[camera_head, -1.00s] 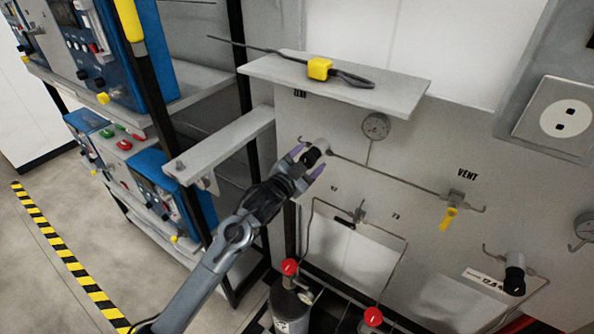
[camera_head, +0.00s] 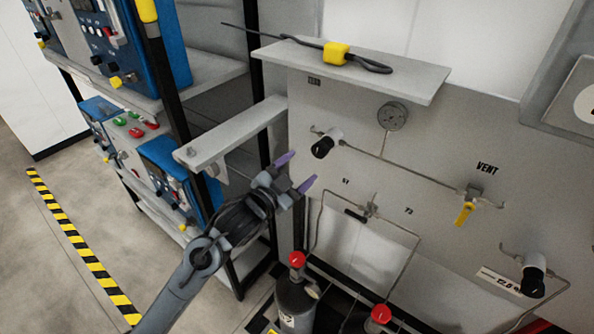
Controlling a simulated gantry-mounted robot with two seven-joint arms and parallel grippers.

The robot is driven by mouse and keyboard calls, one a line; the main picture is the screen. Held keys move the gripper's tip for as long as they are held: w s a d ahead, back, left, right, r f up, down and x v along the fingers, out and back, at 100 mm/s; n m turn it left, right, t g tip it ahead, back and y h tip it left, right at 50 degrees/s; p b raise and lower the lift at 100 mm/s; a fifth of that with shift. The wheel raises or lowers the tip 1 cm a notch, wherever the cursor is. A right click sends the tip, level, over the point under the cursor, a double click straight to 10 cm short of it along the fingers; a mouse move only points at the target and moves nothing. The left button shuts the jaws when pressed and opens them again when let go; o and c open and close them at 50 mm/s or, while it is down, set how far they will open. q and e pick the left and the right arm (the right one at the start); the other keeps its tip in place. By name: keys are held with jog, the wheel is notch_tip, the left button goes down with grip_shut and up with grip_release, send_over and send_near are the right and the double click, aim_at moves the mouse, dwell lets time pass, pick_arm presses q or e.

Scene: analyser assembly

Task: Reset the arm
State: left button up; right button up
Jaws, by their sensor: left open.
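My left arm comes in from the bottom left of the head view. Its gripper (camera_head: 297,172) is open, with two purple fingertips spread apart and nothing between them. The fingers are apart from the knob. My right gripper is not in view.
A shelf (camera_head: 420,83) on the panel holds a dark probe with a yellow block (camera_head: 336,54). A grey bracket (camera_head: 235,133) juts out just above my gripper. Red-topped cylinders (camera_head: 297,300) stand below. A yellow vent handle (camera_head: 465,214) and blue instruments (camera_head: 165,170) flank the area.

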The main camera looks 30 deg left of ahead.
pick_arm(q)
jog(key=s+d+f+n+g+p, duration=0.1)
jog(key=s+d+f+g+p, duration=0.2)
jog(key=s+f, duration=0.5)
jog(key=s+d+f+n+g+p, duration=0.15)
jog(key=s+f+p, duration=0.25)
jog(key=s+f, duration=0.4)
jog(key=s+a+f+n+g+y+p, duration=0.1)
jog(key=s+g, duration=0.3)
jog(key=s, duration=0.5)
jog(key=s+a+f+n+g+y+p, duration=0.1)
jog(key=s+g, duration=0.4)
jog(key=s, duration=0.5)
jog(key=shift+a+f+n+y+p, duration=0.4)
jog(key=shift+n+y, duration=0.2)
jog(key=shift+n, duration=0.45)
